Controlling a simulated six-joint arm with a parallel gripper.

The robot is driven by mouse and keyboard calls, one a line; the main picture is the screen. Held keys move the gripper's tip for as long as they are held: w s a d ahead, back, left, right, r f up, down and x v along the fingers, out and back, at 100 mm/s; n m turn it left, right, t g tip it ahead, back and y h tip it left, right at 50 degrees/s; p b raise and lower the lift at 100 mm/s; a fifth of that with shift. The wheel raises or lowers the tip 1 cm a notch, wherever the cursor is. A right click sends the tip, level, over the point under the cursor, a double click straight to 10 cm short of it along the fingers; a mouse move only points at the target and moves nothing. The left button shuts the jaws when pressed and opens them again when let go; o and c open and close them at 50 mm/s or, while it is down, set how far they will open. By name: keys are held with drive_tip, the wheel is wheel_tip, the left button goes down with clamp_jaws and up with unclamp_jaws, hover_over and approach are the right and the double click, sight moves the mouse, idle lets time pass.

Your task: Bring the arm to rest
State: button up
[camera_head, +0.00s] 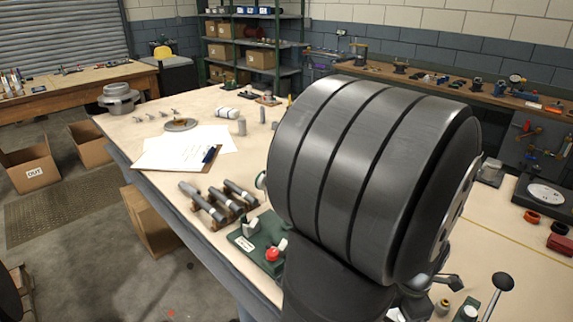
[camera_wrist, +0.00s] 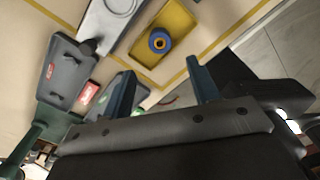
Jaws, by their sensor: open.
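My gripper (camera_wrist: 161,88) shows in the wrist view with its two blue-grey fingers apart and nothing between them. It is above the pale bench top. A yellow tray (camera_wrist: 178,27) with a blue ring-shaped part (camera_wrist: 159,41) lies beyond the fingertips, apart from them. A grey casing-like part (camera_wrist: 68,75) lies to the left, near a small red item (camera_wrist: 89,93). In the head view my large dark arm link fills the middle and right and hides much of the bench; my gripper does not show there.
On the bench (camera_head: 140,128) are a clipboard (camera_head: 178,155), grey rods (camera_head: 202,203) on a rack, a green fixture with a red knob (camera_head: 272,254) and a round grey housing (camera_head: 118,98). A black-handled lever (camera_head: 502,282) stands at the right. Boxes (camera_head: 30,165) lie on the floor.

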wheel_tip(320, 180, down, 9)
drive_tip(key=shift+f, duration=0.2)
drive_tip(key=r, duration=0.5)
drive_tip(key=shift+s+d, duration=0.1)
drive_tip(key=shift+s, duration=0.1)
drive_tip(key=s+d+r, duration=0.3)
drive_tip(key=s+r, duration=0.4)
drive_tip(key=s, duration=0.4)
drive_tip(key=w+a+m, duration=0.2)
drive_tip(key=w+m, duration=0.2)
drive_tip(key=w, duration=0.8)
drive_tip(key=w+a+r+m, duration=0.1)
drive_tip(key=w+m, duration=0.3)
drive_tip(key=w, duration=0.8)
drive_tip(key=shift+a, duration=0.6)
drive_tip(key=s+d+n, duration=0.2)
drive_tip(key=s, duration=0.6)
drive_tip(key=s+d+n, duration=0.3)
drive_tip(key=s, duration=0.5)
drive_tip(key=shift+s+f, duration=0.3)
drive_tip(key=shift+f, duration=0.05)
